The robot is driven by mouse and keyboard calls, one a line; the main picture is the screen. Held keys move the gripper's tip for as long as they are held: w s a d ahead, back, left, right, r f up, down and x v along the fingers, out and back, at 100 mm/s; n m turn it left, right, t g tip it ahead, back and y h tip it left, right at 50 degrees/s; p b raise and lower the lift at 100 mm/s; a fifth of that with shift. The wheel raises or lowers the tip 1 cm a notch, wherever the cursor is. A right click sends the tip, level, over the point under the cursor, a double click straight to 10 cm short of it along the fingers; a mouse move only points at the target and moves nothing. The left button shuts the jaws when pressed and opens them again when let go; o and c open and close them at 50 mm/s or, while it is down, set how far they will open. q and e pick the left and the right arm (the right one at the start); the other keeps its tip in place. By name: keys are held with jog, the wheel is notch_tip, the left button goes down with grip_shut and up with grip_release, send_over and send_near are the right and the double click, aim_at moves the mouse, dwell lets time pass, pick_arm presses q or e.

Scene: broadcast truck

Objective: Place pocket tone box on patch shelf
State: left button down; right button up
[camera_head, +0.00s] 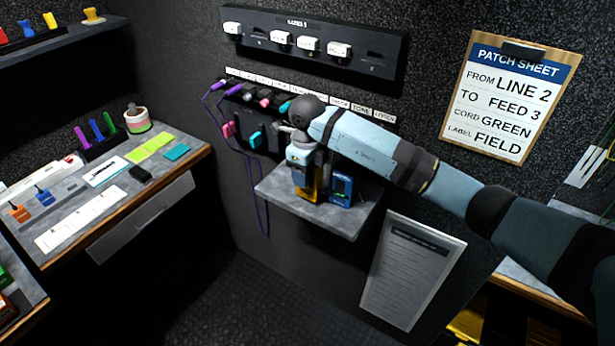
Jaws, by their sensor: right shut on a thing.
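The patch shelf (276,190) is a small grey ledge on the dark wall, below the patch panel. My right gripper (304,178) points down over it, shut on a small yellow box (311,190), which I take to be the pocket tone box. The gripper hides the upper part of this box. The box is at the shelf's surface; I cannot tell whether its base touches. A blue device (342,187) stands on the shelf just right of the yellow box. My left gripper is not in view.
A purple cord (261,190) hangs from the patch panel past the shelf's left side. Coloured plugs (256,139) sit in the wall behind my gripper. A clipboard patch sheet (510,95) hangs at right. A cluttered counter (195,146) is at left. The shelf's left and front parts are clear.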

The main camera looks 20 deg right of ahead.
jog(key=shift+f, duration=1.05)
jog(key=shift+f, duration=0.25)
jog(key=o, duration=1)
jog(key=shift+r, duration=0.1)
